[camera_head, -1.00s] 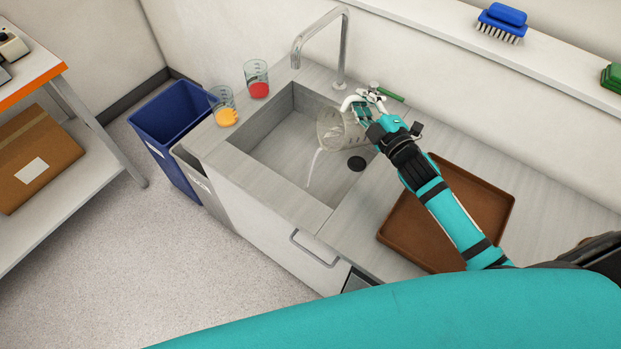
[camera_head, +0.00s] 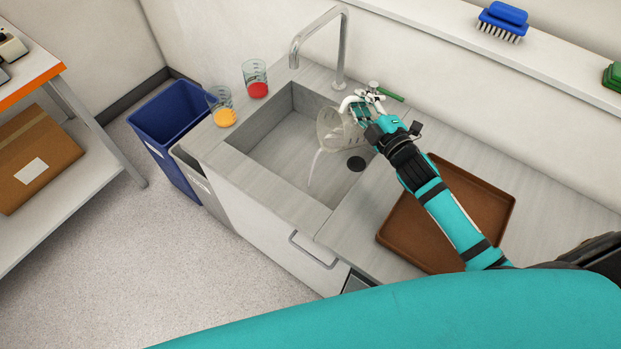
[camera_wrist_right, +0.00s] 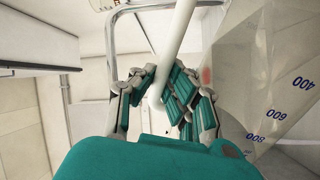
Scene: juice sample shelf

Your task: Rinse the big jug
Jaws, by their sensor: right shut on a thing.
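The big jug (camera_head: 330,130) is clear with a white handle. It is tilted over the right part of the sink (camera_head: 268,145), its mouth toward the lower left, and a pale stream (camera_head: 315,165) runs from it into the basin. My right gripper (camera_head: 362,108) is shut on the jug's handle. In the right wrist view the fingers of my right gripper (camera_wrist_right: 165,95) close around the white handle (camera_wrist_right: 178,40), and the jug's wall (camera_wrist_right: 265,90) with blue graduation numbers is at the right. My left gripper is not in view.
The faucet (camera_head: 343,50) rises behind the sink. Beakers with red (camera_head: 257,88) and orange liquid (camera_head: 225,116) stand on the sink's left edge. A brown tray (camera_head: 410,235) lies on the counter under my right forearm. Blue (camera_head: 160,115) and grey bins (camera_head: 190,170) stand left.

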